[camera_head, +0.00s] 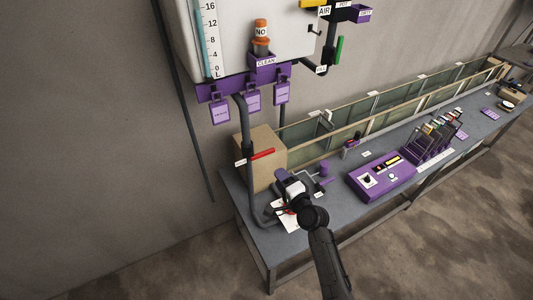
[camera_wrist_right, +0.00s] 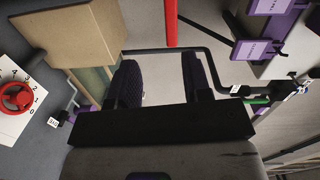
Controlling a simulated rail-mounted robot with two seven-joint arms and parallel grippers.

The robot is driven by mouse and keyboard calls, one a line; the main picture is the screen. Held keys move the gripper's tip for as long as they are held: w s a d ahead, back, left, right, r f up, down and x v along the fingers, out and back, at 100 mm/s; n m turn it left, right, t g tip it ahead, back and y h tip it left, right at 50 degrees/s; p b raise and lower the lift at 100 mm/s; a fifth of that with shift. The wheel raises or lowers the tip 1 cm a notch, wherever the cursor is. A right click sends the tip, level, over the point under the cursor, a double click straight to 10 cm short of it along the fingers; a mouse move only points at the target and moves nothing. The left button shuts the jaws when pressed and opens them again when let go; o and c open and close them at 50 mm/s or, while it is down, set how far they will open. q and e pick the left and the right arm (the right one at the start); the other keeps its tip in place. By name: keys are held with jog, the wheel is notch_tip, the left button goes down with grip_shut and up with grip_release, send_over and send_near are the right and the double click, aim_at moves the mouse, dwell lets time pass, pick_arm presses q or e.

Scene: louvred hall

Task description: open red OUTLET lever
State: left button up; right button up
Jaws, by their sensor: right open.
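The red lever (camera_head: 262,154) sticks out to the right from the dark vertical pipe under the tank, with a small white label (camera_head: 240,162) beside it, too small to read. In the right wrist view the red lever (camera_wrist_right: 171,22) comes down from the top edge, ahead of the fingers. My right gripper (camera_head: 281,174) is below and a little right of the lever in the head view. In the wrist view its two purple-padded fingers (camera_wrist_right: 160,80) are apart with nothing held between them. The lever appears apart from the fingers. My left gripper is not in view.
A cardboard box (camera_head: 262,172) stands behind the lever on the grey bench. A red handwheel (camera_wrist_right: 14,97) on a numbered white sheet lies near my right arm. The white tank (camera_head: 235,45) with purple tags hangs above. A purple control box (camera_head: 382,178) sits farther right.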

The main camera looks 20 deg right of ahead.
aim_at(268, 153)
jog(key=shift+m+t, duration=0.3)
jog(key=shift+m, duration=0.4)
jog(key=w+b, duration=0.1)
jog(key=w, duration=0.2)
jog(key=w+b, duration=0.2)
jog(key=w, duration=0.1)
jog(key=w+b, duration=0.1)
jog(key=w, duration=0.3)
jog(key=shift+a+r+b, duration=0.15)
jog(key=shift+r+b, duration=0.25)
jog(key=shift+s+r, duration=0.1)
jog(key=shift+r, duration=0.05)
jog(key=shift+w+a+b, duration=0.1)
jog(key=shift+w+b, duration=0.3)
jog(key=shift+w, duration=0.4)
